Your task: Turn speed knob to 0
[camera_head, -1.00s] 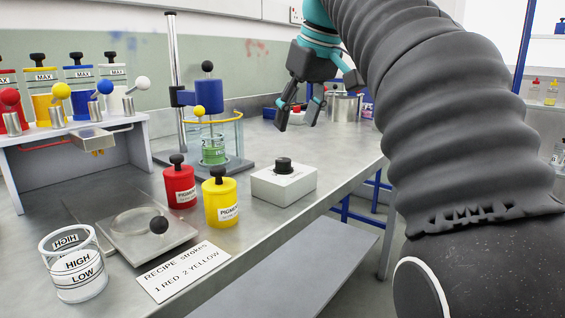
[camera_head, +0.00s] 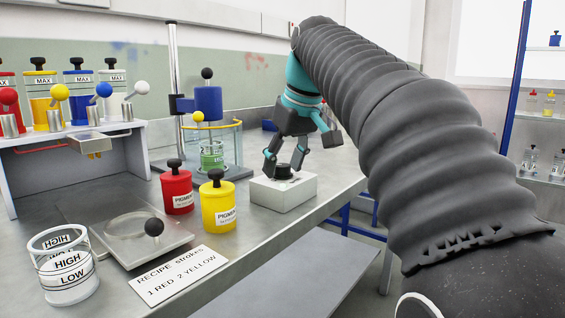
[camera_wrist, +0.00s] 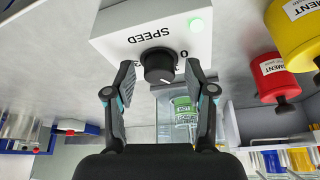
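The speed knob (camera_wrist: 159,66) is a black round dial with a pale pointer line, on a white box (camera_wrist: 120,25) marked SPEED. A 0 mark shows beside the knob in the wrist view, and a green light (camera_wrist: 197,25) is on the box. In the head view the knob (camera_head: 284,171) sits on top of the box (camera_head: 300,193). My gripper (camera_wrist: 158,80) is open, with one finger on each side of the knob. The fingers look apart from it in the wrist view. In the head view my gripper (camera_head: 284,168) is down at the knob.
A stirrer stand (camera_head: 207,103) with a glass vessel and green beaker is behind the box. Red (camera_head: 177,190) and yellow (camera_head: 218,207) pigment jars stand left of it. A recipe card (camera_head: 178,274) lies in front. The bench right of the box is clear.

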